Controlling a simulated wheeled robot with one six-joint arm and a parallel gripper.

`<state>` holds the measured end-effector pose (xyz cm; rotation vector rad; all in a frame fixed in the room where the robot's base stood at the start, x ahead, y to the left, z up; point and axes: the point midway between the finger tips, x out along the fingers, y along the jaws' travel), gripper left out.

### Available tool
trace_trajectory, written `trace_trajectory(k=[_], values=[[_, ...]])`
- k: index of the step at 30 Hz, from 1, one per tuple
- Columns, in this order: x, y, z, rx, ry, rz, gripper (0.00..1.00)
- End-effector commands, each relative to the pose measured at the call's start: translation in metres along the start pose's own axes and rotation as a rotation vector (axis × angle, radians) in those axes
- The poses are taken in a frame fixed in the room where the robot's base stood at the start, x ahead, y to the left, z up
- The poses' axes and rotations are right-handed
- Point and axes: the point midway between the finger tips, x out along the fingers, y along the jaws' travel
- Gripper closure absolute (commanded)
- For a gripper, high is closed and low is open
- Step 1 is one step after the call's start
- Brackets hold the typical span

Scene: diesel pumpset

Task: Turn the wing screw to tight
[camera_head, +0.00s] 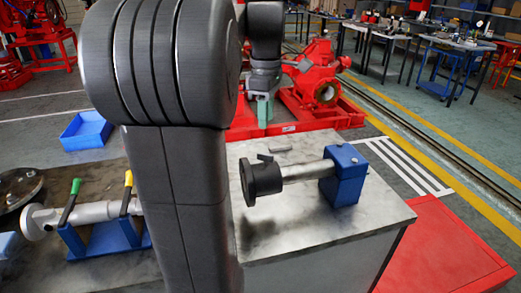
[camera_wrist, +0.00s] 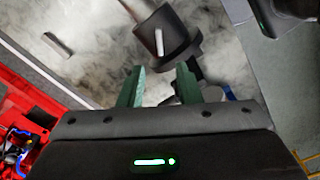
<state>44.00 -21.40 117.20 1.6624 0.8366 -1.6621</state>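A black round collar (camera_head: 262,180) sits on the left end of a metal shaft (camera_head: 305,170) held by a blue block (camera_head: 343,177). A small dark tab (camera_head: 265,158) on top of the collar looks like the wing screw. In the wrist view the black collar (camera_wrist: 176,38) is ahead of my gripper, with a small pale upright piece (camera_wrist: 159,42) on it; I cannot tell if that is the screw's wing. My gripper (camera_wrist: 160,70) has two green fingers spread apart with nothing between them. In the head view my gripper (camera_head: 263,110) points down beyond the collar, apart from it.
A loose grey bar (camera_head: 281,150) lies on the worktop (camera_head: 310,222) behind the shaft. At left are a pipe (camera_head: 95,212) with green and yellow handles and a blue tray (camera_head: 86,131). A red pump (camera_head: 318,75) stands beyond the bench. My arm hides the middle of the head view.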

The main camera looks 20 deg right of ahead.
Motion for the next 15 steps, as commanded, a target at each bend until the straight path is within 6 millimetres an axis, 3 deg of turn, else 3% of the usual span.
trace_trajectory(k=[9, 15], values=[[0.07, -0.001, 0.0, 0.001, -0.001, -0.004, 0.69], [0.099, 0.0, 0.0, 0.001, 0.0, -0.001, 0.69]])
